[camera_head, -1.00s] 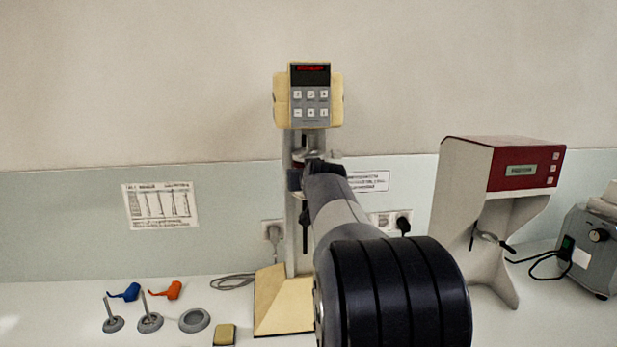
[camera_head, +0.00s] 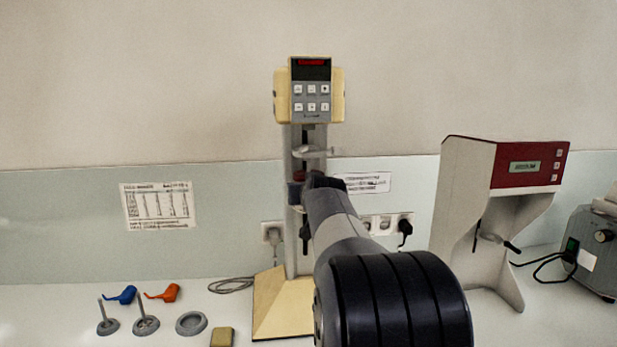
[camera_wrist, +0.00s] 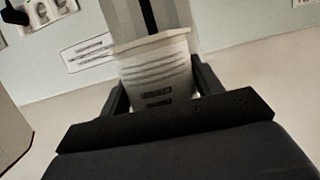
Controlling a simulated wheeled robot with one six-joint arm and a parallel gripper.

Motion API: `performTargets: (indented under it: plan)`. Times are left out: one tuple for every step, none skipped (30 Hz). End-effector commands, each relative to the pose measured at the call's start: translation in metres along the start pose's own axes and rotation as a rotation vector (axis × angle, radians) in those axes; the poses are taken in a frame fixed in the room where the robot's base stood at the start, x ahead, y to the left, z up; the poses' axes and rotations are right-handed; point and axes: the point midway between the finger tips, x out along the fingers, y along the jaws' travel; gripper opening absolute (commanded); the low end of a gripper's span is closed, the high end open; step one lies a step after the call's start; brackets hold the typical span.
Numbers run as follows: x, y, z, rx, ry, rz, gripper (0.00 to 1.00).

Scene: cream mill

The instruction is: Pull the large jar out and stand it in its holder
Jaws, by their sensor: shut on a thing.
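The large jar (camera_wrist: 155,65), a pale cup with a wide rim and dark printed marks, sits between the two black fingers of my gripper (camera_wrist: 160,85) in the wrist view. My gripper is shut on it. In the head view my gripper (camera_head: 326,182) is in front of the mill's column, below the metal clamp ring (camera_head: 313,152), with a gap between them. The jar is mostly hidden there; a small blue and reddish part shows left of the gripper, and I cannot tell what it belongs to. A grey ring-shaped holder (camera_head: 191,323) lies empty on the bench at left.
The mill's cream base (camera_head: 270,300) stands beneath my arm. Two grey bases with upright pins (camera_head: 108,325), a blue piece (camera_head: 122,294), an orange piece (camera_head: 163,293) and a small yellow block (camera_head: 222,337) are at left. A red-topped machine (camera_head: 475,215) stands right.

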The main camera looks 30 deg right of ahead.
Motion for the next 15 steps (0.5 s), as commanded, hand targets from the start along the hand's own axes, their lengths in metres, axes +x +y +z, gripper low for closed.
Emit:
performTargets:
  plan:
    - [0.001,0.0,0.003,0.0,0.002,0.0,0.34]
    - [0.001,0.0,0.004,0.0,0.002,0.0,0.34]
    - [0.002,0.0,0.006,0.0,0.002,0.0,0.34]
    - [0.002,0.0,0.007,0.0,0.002,0.0,0.34]
    - [0.003,0.0,0.008,0.0,0.002,0.0,0.34]
    - [0.003,0.0,0.01,0.0,0.002,0.0,0.34]
    - [0.003,0.0,0.011,0.0,0.002,0.0,0.34]
    - [0.004,0.0,0.012,0.0,0.002,0.0,0.34]
    - [0.004,0.0,0.013,0.0,0.002,0.0,0.34]
    - [0.004,0.0,0.015,0.0,0.002,0.0,0.34]
    - [0.005,0.0,0.016,0.0,0.002,0.0,0.34]
    - [0.005,0.0,0.017,0.0,0.002,0.0,0.34]
    - [0.006,0.0,0.018,0.0,0.002,0.0,0.34]
    - [0.006,0.0,0.02,0.0,0.002,0.0,0.34]
    - [0.007,0.0,0.021,0.0,0.002,0.0,0.34]
